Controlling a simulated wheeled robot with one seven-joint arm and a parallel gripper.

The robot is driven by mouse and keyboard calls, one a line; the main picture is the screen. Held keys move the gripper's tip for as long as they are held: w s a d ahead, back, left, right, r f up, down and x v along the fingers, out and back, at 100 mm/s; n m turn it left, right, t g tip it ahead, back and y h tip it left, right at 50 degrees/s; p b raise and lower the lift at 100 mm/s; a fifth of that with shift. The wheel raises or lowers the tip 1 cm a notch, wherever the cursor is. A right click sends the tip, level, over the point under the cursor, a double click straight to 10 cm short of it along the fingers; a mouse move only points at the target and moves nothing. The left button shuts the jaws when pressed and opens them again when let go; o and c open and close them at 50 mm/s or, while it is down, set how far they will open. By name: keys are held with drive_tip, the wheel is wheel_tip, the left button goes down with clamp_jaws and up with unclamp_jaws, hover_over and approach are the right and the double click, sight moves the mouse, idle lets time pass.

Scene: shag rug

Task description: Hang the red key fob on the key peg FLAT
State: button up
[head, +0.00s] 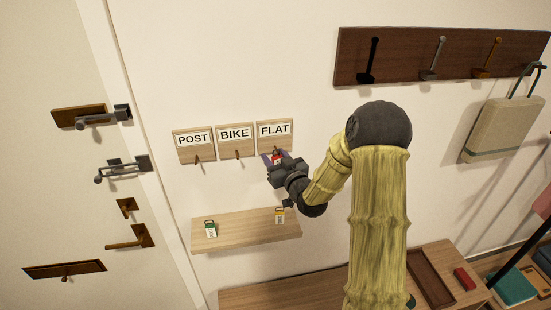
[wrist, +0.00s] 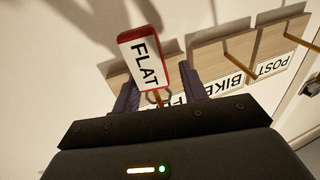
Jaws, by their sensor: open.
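The red key fob (wrist: 144,55) has a white FLAT label, and it also shows small in the head view (head: 277,158). My gripper (wrist: 160,90) is open, with one finger on each side of the fob's ring end; the head view shows the gripper (head: 274,160) just below the FLAT board (head: 275,136). The fob's metal ring (wrist: 159,97) is at the FLAT peg (wrist: 152,98) and appears to be around it. My gripper's housing partly covers the FLAT board in the wrist view.
The BIKE board (head: 235,140) and POST board (head: 193,146) stand left of FLAT, with bare pegs. A shelf (head: 245,232) below holds a green fob (head: 210,228) and a yellow fob (head: 279,214). A coat rack (head: 400,58) is at upper right.

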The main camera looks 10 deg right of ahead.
drive_tip(key=shift+w+d, duration=0.15)
drive_tip(key=shift+d, duration=0.35)
drive_tip(key=shift+f, duration=0.15)
drive_tip(key=shift+s+d+f+b, duration=0.15)
drive_tip(key=shift+s+b, duration=0.1)
drive_tip(key=shift+b, duration=0.15)
drive_tip(key=b+v, duration=0.8)
drive_tip(key=v, duration=0.4)
drive_tip(key=shift+s+a, duration=0.25)
drive_tip(key=shift+a, duration=0.15)
drive_tip(key=shift+s+d+b, duration=0.1)
drive_tip(key=shift+d+b, duration=0.05)
drive_tip(key=shift+b, duration=0.7)
drive_tip(key=b+v, duration=0.2)
drive_tip(key=b, duration=0.1)
drive_tip(key=b+v, duration=0.2)
drive_tip(key=b, duration=0.1)
drive_tip(key=shift+s+r, duration=0.15)
drive_tip(key=shift+r, duration=0.1)
